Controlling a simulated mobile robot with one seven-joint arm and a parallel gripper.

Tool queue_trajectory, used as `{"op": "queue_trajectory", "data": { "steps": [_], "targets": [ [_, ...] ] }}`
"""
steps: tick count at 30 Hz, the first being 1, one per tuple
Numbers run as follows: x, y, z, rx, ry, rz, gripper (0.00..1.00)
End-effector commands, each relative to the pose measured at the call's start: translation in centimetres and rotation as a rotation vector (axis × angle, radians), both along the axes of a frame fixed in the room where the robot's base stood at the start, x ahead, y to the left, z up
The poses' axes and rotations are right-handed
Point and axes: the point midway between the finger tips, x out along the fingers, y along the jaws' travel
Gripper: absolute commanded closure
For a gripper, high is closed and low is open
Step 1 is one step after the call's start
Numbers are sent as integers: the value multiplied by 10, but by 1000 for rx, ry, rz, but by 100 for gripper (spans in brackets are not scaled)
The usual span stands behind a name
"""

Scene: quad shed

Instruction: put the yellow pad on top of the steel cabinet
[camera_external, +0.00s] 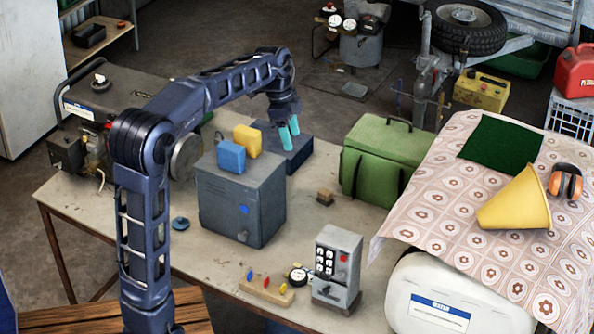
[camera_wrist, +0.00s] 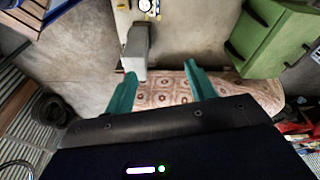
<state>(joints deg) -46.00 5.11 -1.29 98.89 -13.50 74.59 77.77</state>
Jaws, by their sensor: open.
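The yellow pad (camera_external: 248,141) appears to rest on top of the grey steel cabinet (camera_external: 240,205), near its back edge. A blue pad (camera_external: 231,156) sits on the cabinet top just in front of it and hides part of it. My gripper (camera_external: 289,131) is open and empty, to the right of the yellow pad and apart from it, over a dark blue box (camera_external: 298,155). In the wrist view my gripper's teal fingers (camera_wrist: 160,69) are spread with nothing between them. Neither pad nor the cabinet can be made out there.
A green bag (camera_external: 384,160) stands right of the cabinet, with a small wooden block (camera_external: 325,196) between. A grey control box (camera_external: 336,265) stands at the table's front. A yellow cone (camera_external: 515,203) lies on the patterned cloth (camera_external: 430,205). Bare table (camera_external: 290,250) shows right of the cabinet.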

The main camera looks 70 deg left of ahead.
Motion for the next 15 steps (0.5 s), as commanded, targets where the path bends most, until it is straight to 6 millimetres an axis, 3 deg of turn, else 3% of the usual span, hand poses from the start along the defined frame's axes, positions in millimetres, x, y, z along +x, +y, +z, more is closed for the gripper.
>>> {"op": "queue_trajectory", "data": {
  "steps": [1,3,8,15],
  "targets": [
    [0,-28,5,10,2,11,45],
    [-3,-60,8,21,5,45,45],
    [-17,-132,12,44,4,118,45],
    [-55,-225,5,68,-21,227,45]
  ]
}}
